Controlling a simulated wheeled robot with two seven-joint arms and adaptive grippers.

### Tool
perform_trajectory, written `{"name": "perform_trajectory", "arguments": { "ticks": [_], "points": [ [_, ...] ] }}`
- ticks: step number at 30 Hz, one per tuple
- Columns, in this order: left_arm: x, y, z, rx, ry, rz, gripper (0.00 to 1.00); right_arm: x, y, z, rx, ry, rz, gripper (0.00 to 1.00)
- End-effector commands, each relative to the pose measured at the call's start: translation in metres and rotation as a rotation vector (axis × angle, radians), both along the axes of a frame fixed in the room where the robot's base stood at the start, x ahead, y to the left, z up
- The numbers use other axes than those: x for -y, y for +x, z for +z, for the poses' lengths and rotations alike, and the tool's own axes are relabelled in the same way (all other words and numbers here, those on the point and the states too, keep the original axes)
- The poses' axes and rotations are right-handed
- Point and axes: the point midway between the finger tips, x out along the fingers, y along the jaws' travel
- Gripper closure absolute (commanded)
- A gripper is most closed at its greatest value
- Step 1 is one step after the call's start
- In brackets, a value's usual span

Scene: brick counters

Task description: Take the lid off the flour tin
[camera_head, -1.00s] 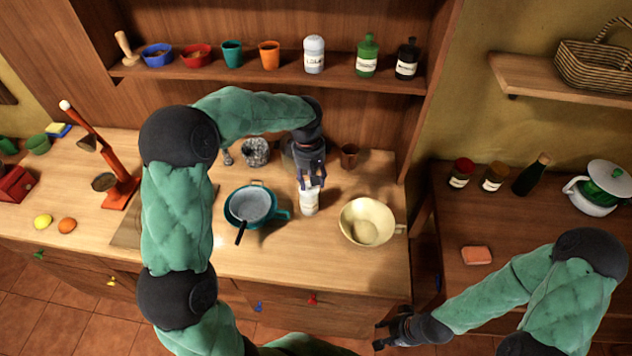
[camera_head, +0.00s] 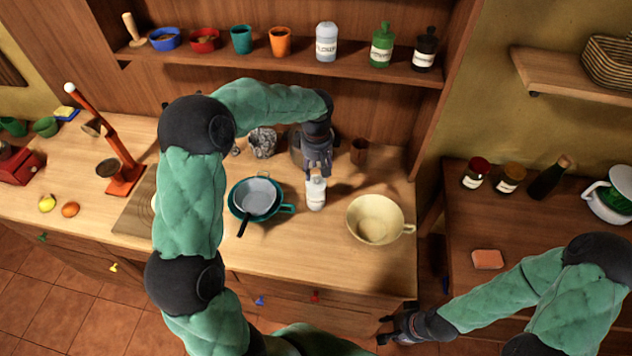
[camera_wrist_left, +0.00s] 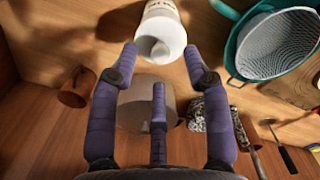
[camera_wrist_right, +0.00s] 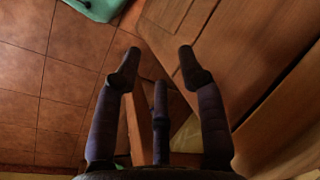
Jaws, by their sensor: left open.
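Whether that top is a lid or an open rim, I cannot tell. My left gripper (camera_head: 317,168) is open and empty, just behind and above the tin, its fingers apart in the left wrist view. My right gripper (camera_head: 386,333) is open and empty, low in front of the counter's right end.
A teal pan (camera_head: 284,209) with a grey strainer (camera_head: 257,196) stands left of the tin, a cream bowl (camera_head: 375,220) to the right. A brown cup (camera_head: 359,151), a textured grey pot (camera_head: 262,142) and a pale grey container (camera_wrist_left: 138,113) stand behind. Bottles line the shelf above.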

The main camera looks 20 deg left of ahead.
Motion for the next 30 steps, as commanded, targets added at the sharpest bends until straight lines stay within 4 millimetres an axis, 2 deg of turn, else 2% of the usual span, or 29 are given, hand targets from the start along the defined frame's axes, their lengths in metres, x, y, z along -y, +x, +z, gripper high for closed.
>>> {"name": "perform_trajectory", "arguments": {
  "ticks": [6, 14, 15, 20, 30],
  "points": [
    [-0.001, 0.000, -0.032, -0.004, -0.001, -0.001, 0.52, 0.000, 0.000, -0.004, 0.000, 0.000, 0.000, 0.60],
    [-0.002, 0.001, -0.037, 0.000, -0.001, 0.000, 0.52, 0.000, 0.000, -0.004, 0.000, 0.000, 0.000, 0.60],
    [-0.002, 0.001, -0.037, 0.000, -0.001, 0.000, 0.55, 0.000, 0.000, -0.004, 0.000, 0.000, 0.000, 0.60],
    [-0.001, 0.001, -0.037, 0.000, -0.001, 0.000, 1.00, 0.000, 0.000, -0.004, 0.000, 0.000, 0.000, 0.60],
    [-0.001, 0.001, -0.037, 0.000, -0.001, -0.001, 1.00, 0.000, 0.000, -0.004, 0.000, 0.000, 0.000, 0.60]
  ]
}}
